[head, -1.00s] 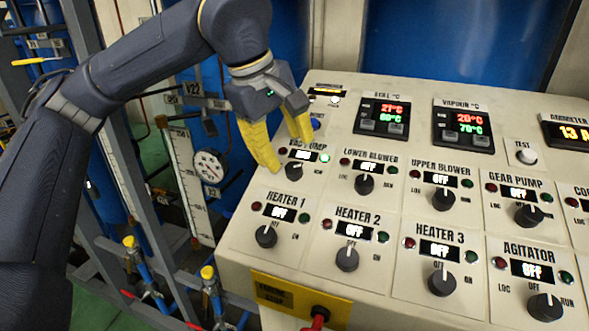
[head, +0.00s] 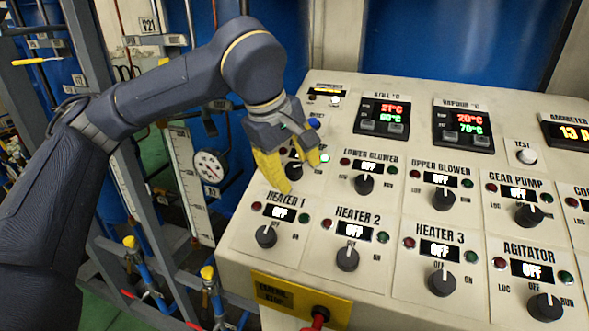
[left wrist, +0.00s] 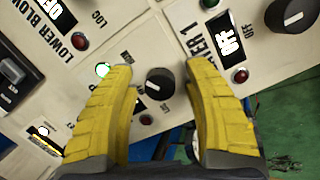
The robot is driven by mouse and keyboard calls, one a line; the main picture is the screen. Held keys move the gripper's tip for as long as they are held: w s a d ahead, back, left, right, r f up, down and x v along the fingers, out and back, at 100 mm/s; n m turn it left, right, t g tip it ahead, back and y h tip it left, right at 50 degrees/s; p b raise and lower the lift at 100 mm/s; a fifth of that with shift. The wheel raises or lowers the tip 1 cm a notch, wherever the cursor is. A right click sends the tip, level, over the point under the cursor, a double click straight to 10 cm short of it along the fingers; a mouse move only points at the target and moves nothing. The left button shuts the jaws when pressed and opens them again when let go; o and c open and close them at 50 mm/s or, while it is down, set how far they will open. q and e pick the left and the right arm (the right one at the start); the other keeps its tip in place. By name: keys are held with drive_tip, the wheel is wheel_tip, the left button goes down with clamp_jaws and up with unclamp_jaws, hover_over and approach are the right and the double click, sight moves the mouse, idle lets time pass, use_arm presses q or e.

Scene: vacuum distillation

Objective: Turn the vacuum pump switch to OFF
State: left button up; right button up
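The vacuum pump switch is a black round knob (left wrist: 160,82) with a pale pointer mark. In the left wrist view it sits between my two yellow fingertips, with a gap on both sides. In the head view only a dark part of the knob (head: 292,169) shows beside the fingers. My left gripper (head: 290,172) is open over this knob; it also shows in the left wrist view (left wrist: 160,72). The pump's green lamp (left wrist: 102,69) is lit. The fingers hide the pump's label and display. My right gripper is in neither view.
Heater 1's knob (head: 266,237) lies just below the gripper and the lower blower's knob (head: 364,184) to its right. More knobs and displays fill the sloped cream panel (head: 385,285). A gauge (head: 209,165) and pipes stand left of the panel.

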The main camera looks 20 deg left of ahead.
use_arm(q)
clamp_jaws()
drive_tip(key=shift+n, duration=0.3)
drive_tip(key=n+t, duration=0.1)
drive_tip(key=n, duration=0.4)
drive_tip(key=n+t, duration=0.1)
drive_tip(key=n, duration=0.5)
drive_tip(key=shift+w, duration=0.15)
drive_tip(key=shift+n, duration=0.3)
idle(0.4)
drive_tip(key=shift+o, duration=0.4)
unclamp_jaws()
